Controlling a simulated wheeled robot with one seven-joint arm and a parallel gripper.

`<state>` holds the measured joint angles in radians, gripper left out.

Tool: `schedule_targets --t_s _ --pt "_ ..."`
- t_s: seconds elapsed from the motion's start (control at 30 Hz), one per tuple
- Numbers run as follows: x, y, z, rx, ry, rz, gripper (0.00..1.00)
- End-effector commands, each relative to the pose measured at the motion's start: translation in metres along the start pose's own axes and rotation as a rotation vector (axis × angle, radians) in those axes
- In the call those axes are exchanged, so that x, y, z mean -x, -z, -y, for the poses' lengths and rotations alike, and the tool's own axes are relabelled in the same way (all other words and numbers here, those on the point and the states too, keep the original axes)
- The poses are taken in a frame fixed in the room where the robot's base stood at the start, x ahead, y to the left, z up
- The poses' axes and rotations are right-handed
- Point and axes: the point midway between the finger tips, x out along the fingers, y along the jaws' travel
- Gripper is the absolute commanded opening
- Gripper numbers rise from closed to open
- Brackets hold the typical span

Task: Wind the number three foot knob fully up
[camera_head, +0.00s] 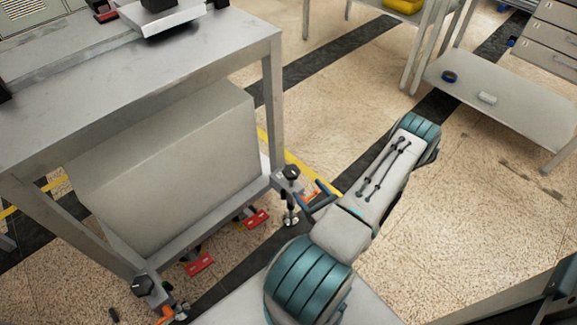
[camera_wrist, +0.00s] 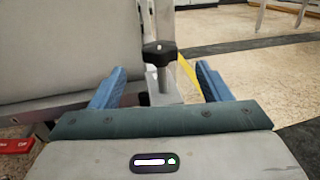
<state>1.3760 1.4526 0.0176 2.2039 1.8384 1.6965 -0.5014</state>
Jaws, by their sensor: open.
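A black foot knob (camera_head: 291,172) sits on a threaded foot at the near right corner of the steel table's frame. In the wrist view my gripper (camera_wrist: 160,82) has clear gaps on both sides. A second black knob (camera_head: 143,285) is at the lower left corner. No number is readable on either knob.
The steel table (camera_head: 150,85) holds a large grey box (camera_head: 170,170) on its lower shelf. Red pedals (camera_head: 200,264) stick out low beneath it. A shelf bench (camera_head: 500,100) stands at the right; the floor between is mostly clear.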

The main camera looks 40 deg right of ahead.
Motion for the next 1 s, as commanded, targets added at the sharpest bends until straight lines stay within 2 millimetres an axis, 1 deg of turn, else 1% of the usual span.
schedule_targets --t_s 0.03,0.17,0.3,0.5,0.6,0.7,1.0 --pt "-0.009 0.001 -0.001 0.001 -0.005 0.003 0.71" --pt "-0.036 0.002 -0.001 0.003 -0.006 0.005 0.71" --pt "-0.067 0.002 -0.001 0.002 -0.006 0.006 0.71" --pt "-0.103 0.001 -0.001 0.001 -0.005 0.006 0.71" --pt "-0.115 0.001 -0.001 0.001 -0.004 0.004 0.71" --pt "-0.122 0.000 -0.001 0.000 -0.004 0.005 0.71" --pt "-0.125 -0.001 -0.001 -0.001 -0.003 0.003 0.71"
